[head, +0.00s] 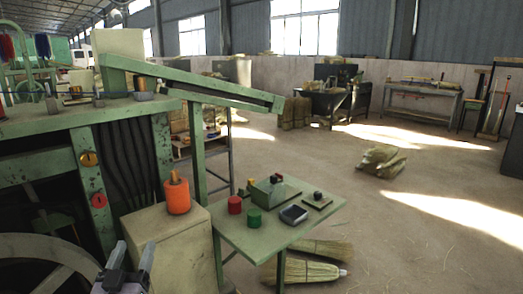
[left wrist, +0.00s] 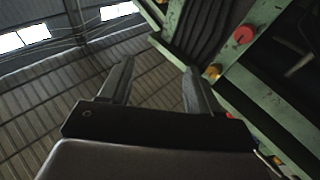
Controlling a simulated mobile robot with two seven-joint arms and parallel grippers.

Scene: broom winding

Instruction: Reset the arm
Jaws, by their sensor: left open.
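My left gripper (head: 134,256) is at the bottom left of the head view, pointing up, in front of the green winding machine (head: 120,118). Its two fingers stand apart with nothing between them. In the left wrist view the open fingers (left wrist: 156,88) point toward the ceiling and the green machine frame (left wrist: 262,100). The gripper is apart from the beige cabinet beside it. My right gripper is not in view.
An orange spool (head: 177,196) stands on the beige cabinet (head: 165,240). A green table (head: 262,240) holds red and green cylinders and a dark tray (head: 294,214). A broom (head: 305,271) lies on the floor below. Open floor extends to the right.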

